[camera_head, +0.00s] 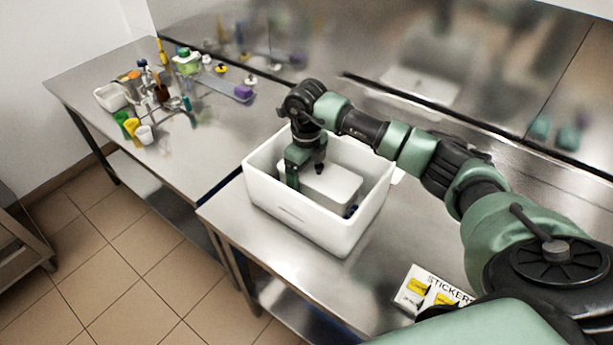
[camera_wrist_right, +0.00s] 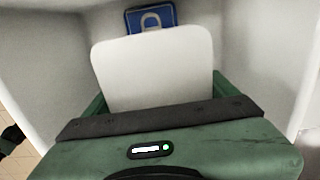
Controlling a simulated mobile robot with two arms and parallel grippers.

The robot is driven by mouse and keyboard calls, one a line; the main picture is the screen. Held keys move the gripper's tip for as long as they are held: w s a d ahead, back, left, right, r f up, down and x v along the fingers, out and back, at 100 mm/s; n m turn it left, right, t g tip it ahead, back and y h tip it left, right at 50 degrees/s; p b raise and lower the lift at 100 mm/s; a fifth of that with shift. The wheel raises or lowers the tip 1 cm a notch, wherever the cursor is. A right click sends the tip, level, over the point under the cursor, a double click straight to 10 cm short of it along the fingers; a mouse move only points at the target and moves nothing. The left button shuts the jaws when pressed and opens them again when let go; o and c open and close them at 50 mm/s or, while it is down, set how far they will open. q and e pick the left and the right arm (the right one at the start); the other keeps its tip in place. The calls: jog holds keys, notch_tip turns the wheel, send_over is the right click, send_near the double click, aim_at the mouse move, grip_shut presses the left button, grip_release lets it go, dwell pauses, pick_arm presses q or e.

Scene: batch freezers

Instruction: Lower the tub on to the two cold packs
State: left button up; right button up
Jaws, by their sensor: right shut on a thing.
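A white tub (camera_head: 333,187) with rounded corners is inside a larger white box (camera_head: 318,227) on the steel table. My right gripper (camera_head: 306,170) reaches down into the box and is shut on the tub. In the right wrist view the tub (camera_wrist_right: 155,70) sits between the green jaws. A blue cold pack (camera_wrist_right: 150,17) with a pale emblem shows just beyond the tub's far edge. A small dark blue bit (camera_head: 351,211) shows beside the tub in the head view. A second pack cannot be made out, and the tub's underside is hidden. My left gripper is not in view.
The box walls (camera_head: 268,190) stand close around the tub and gripper. A sticker pack (camera_head: 430,290) lies on the table in front. Cups, bottles and a rack crowd the left table (camera_head: 200,160). A steel backsplash (camera_head: 470,70) runs behind.

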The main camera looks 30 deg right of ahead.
jog(key=shift+f+b, duration=0.3)
jog(key=shift+f, duration=0.1)
jog(key=o, duration=1.9)
jog(key=shift+r+p, duration=1.95)
jog(key=shift+r, duration=0.95)
notch_tip(320, 180, up, 10)
jog(key=p, duration=0.6)
jog(key=shift+r, duration=0.15)
